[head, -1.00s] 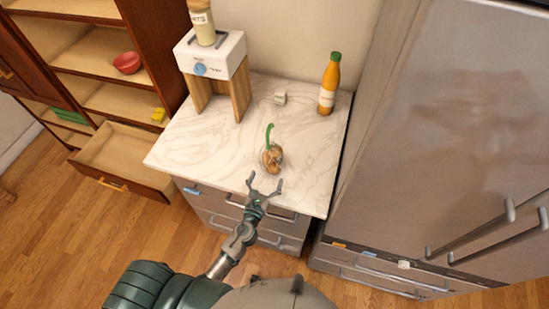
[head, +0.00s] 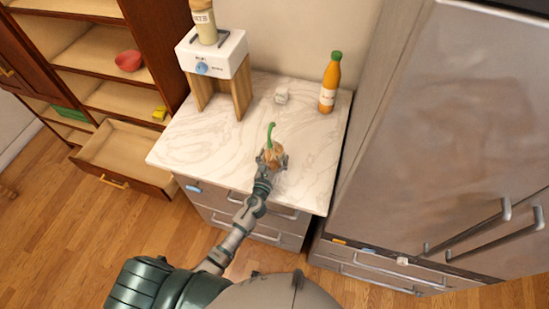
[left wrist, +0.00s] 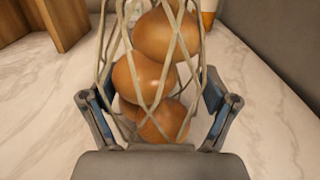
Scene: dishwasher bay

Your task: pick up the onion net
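The onion net (head: 271,154), a pale mesh with several brown onions and a green top, stands on the white marbled counter (head: 205,150). My left gripper (head: 271,163) is at the net, with its fingers on either side of it. In the left wrist view the net (left wrist: 158,70) fills the space between the two spread fingers of the left gripper (left wrist: 156,105). The fingers look open around the net; whether the pads touch it is hard to tell. My right gripper is not in view.
A white appliance on wooden legs (head: 212,58) is at the back left. A tall metal fridge (head: 440,140) borders the counter's right side. An open drawer (head: 125,155) is at the left.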

